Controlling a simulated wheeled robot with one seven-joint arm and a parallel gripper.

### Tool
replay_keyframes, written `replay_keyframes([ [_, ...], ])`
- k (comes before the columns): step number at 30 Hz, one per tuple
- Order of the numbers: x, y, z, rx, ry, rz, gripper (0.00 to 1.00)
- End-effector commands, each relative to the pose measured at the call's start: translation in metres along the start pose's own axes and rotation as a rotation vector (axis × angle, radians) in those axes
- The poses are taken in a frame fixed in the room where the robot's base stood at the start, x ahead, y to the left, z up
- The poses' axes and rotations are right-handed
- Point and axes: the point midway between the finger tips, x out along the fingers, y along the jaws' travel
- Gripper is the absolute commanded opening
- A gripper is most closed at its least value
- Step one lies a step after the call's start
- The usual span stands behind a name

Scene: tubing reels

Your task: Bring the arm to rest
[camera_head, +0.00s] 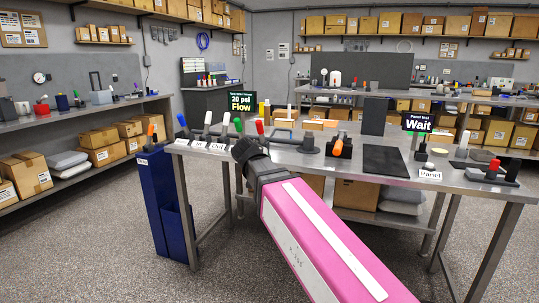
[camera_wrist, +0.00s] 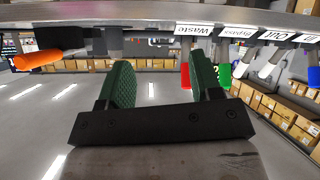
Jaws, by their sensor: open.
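My gripper (camera_wrist: 162,78) shows in the wrist view with its two green ridged fingers wide apart and nothing between them. The wrist picture is upside down, with the bench edge along its top. In the head view my pink arm (camera_head: 325,243) reaches forward from the bottom right, and its dark wrist end (camera_head: 252,160) is over the front edge of the steel bench (camera_head: 300,157). The fingers are hidden there.
An orange handle (camera_wrist: 38,60) lies left of the fingers in the wrist view. In the head view, an orange-topped device (camera_head: 338,146), a dark mat (camera_head: 386,162) and a "Wait" display (camera_head: 417,123) stand on the bench. A blue bin (camera_head: 165,205) stands at its left end. The floor at left is clear.

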Motion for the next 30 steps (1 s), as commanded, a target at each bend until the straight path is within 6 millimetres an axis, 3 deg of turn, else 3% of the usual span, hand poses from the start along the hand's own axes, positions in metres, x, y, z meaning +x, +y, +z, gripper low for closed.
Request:
replay_keyframes([
  [5, 0.04, 0.031, 0.06, -0.041, -0.153, 0.017, 0.59],
  [9, 0.071, 0.061, 0.121, -0.076, -0.308, 0.016, 0.59],
  [15, 0.101, 0.102, 0.208, -0.106, -0.528, -0.016, 0.59],
  [24, 0.113, 0.155, 0.333, -0.104, -0.83, -0.128, 0.59],
  [30, 0.107, 0.176, 0.39, -0.082, -0.963, -0.214, 0.59],
])
